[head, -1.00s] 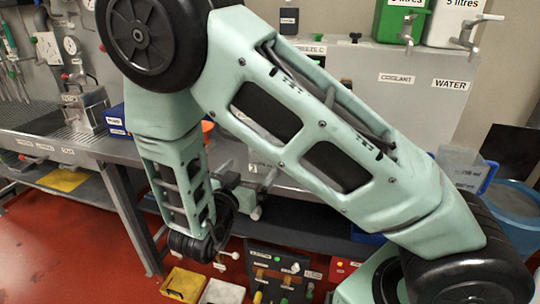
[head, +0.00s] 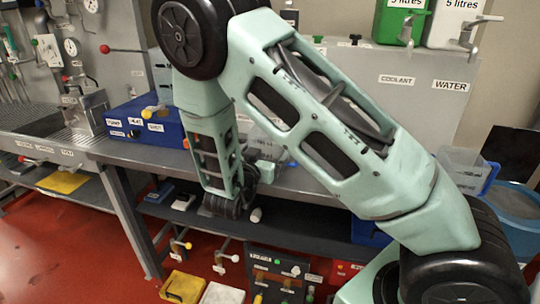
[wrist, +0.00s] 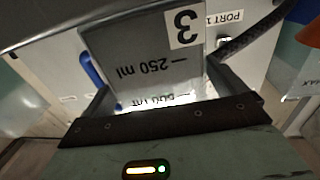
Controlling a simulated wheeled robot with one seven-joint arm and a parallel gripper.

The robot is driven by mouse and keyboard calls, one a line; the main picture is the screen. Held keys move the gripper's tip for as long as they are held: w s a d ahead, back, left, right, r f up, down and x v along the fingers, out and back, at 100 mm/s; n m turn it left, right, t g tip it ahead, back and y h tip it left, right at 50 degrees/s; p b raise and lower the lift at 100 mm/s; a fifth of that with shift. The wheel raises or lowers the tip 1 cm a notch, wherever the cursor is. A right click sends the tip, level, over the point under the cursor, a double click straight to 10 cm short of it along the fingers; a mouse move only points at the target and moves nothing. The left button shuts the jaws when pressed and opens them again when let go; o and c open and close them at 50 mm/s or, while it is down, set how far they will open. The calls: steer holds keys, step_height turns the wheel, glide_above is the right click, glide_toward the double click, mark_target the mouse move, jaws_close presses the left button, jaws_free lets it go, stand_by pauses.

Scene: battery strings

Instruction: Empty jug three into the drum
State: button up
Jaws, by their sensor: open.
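Jug three is a grey translucent measuring jug (wrist: 140,45) with a "3" label and 250 ml and 500 ml marks, upside down in the wrist picture. A blue handle (wrist: 91,69) shows at its left. My gripper (wrist: 163,92) is open, with one finger on each side of the jug; I cannot tell whether they touch it.
A steel bench holds a blue labelled box (head: 150,128) with yellow-handled valves. A clear jug (head: 460,165) stands at the right. Green (head: 403,22) and white (head: 455,22) containers with taps sit on the grey cabinet. A panel labelled PORT 1 (wrist: 222,18) is close to the gripper.

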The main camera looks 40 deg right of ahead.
mark_target(262, 141)
steer(key=shift+c, duration=0.3)
steer(key=c, duration=1.1)
steer(key=shift+o, duration=0.2)
steer(key=shift+r+p, duration=1.65)
steer(key=shift+r, duration=0.4)
